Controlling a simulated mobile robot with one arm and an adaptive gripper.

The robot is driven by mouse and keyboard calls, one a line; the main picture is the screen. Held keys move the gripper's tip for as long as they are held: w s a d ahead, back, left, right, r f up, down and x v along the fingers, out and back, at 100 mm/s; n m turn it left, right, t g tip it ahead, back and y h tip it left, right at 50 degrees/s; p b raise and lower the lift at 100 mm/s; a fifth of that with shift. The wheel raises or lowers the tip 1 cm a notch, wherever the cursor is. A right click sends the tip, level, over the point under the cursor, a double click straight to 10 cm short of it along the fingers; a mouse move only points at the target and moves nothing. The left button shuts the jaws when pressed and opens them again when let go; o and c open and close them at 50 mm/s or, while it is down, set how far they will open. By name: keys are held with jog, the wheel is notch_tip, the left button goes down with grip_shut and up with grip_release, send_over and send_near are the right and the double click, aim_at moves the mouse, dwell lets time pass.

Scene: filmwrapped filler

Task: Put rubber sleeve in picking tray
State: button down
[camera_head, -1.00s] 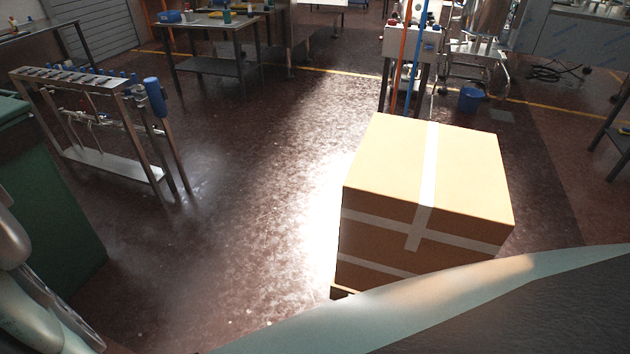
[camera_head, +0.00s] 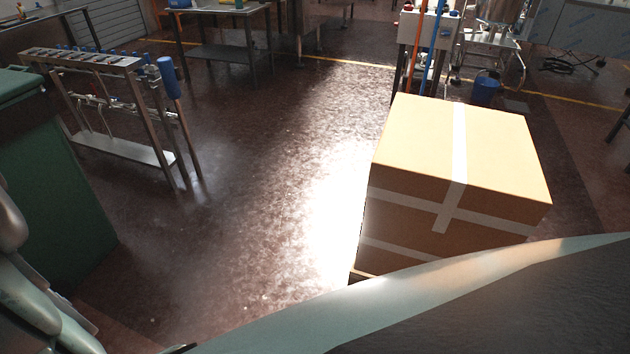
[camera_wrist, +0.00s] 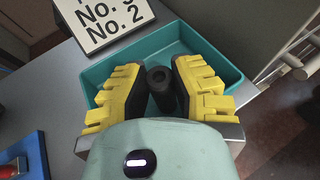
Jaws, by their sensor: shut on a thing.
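The rubber sleeve (camera_wrist: 161,88) is a short black tube with a hole in its end. It shows in the wrist view between the yellow-and-black fingers of my gripper (camera_wrist: 160,82), which is shut on it. The picking tray (camera_wrist: 205,40) is a teal, open, shallow bin behind and around the fingers in the wrist view. The sleeve appears over the tray's inside; how high it is above the floor of the tray I cannot tell. The fingers hide part of the tray. The head view shows neither sleeve, tray nor gripper.
A white sign reading "No. 2" (camera_wrist: 103,18) stands at the tray's far left. A blue item (camera_wrist: 30,155) lies at lower left on the grey surface (camera_wrist: 45,95). In the head view, a taped cardboard box (camera_head: 460,150) stands at right; open floor (camera_head: 250,180) lies left of it.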

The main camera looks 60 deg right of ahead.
jog(key=shift+f, duration=0.1)
jog(key=c, duration=0.9)
grip_release()
jog(key=shift+w, duration=0.1)
jog(key=shift+d+r, duration=0.1)
jog(key=shift+r, duration=0.1)
jog(key=shift+d+r, duration=0.1)
jog(key=shift+d, duration=0.25)
jog(key=b+v, duration=0.1)
jog(key=v, duration=1)
jog(key=shift+d, duration=0.1)
